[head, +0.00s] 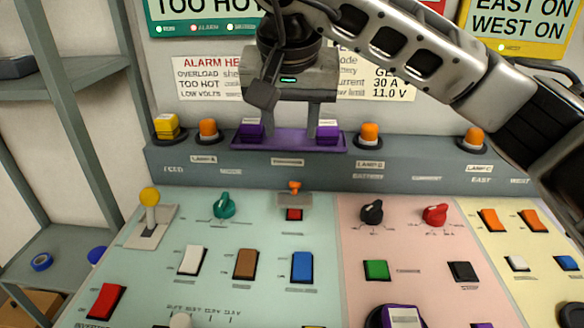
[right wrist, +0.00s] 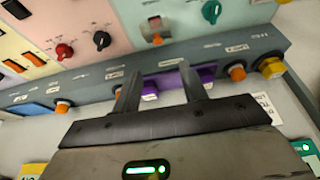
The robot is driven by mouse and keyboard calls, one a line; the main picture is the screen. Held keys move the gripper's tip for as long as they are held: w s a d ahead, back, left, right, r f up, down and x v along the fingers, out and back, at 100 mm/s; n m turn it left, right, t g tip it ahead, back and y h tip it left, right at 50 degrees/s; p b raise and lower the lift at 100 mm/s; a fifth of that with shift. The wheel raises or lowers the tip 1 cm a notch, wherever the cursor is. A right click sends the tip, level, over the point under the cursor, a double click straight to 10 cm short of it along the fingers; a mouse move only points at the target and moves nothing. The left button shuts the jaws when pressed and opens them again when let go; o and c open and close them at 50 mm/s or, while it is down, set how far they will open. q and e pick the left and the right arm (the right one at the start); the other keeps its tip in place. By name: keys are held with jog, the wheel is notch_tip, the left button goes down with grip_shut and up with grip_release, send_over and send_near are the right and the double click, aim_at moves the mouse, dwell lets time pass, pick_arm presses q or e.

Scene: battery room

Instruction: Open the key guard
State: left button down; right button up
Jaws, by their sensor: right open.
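The likely key guard (head: 294,200) is a small grey cover with an orange knob on top, over a red square on the pale green panel. It looks lowered, though its hinge is too small to make out. It also shows in the right wrist view (right wrist: 155,24). My right gripper (head: 290,125) is open and empty, pointing down at the purple bracket (head: 289,142) on the ledge behind the guard. In the right wrist view its two fingers (right wrist: 160,70) stand apart near that bracket; I cannot tell whether they touch it. My left gripper is out of view.
Orange lamps (head: 369,133) and a yellow button (head: 166,126) line the ledge. A yellow-knobbed lever (head: 150,204), a green knob (head: 224,205) and a black knob (head: 371,212) flank the guard. Rocker switches (head: 303,267) lie in front. A grey shelf (head: 60,85) stands left.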

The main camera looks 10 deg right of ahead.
aim_at(295, 185)
jog(key=x, duration=0.5)
jog(key=p+x, duration=0.1)
jog(key=x, duration=0.4)
jog(key=p+x, duration=0.1)
jog(key=x, duration=0.4)
jog(key=shift+w+d+f, duration=0.15)
jog(key=shift+d, duration=0.2)
grip_shut()
jog(key=shift+w, duration=0.1)
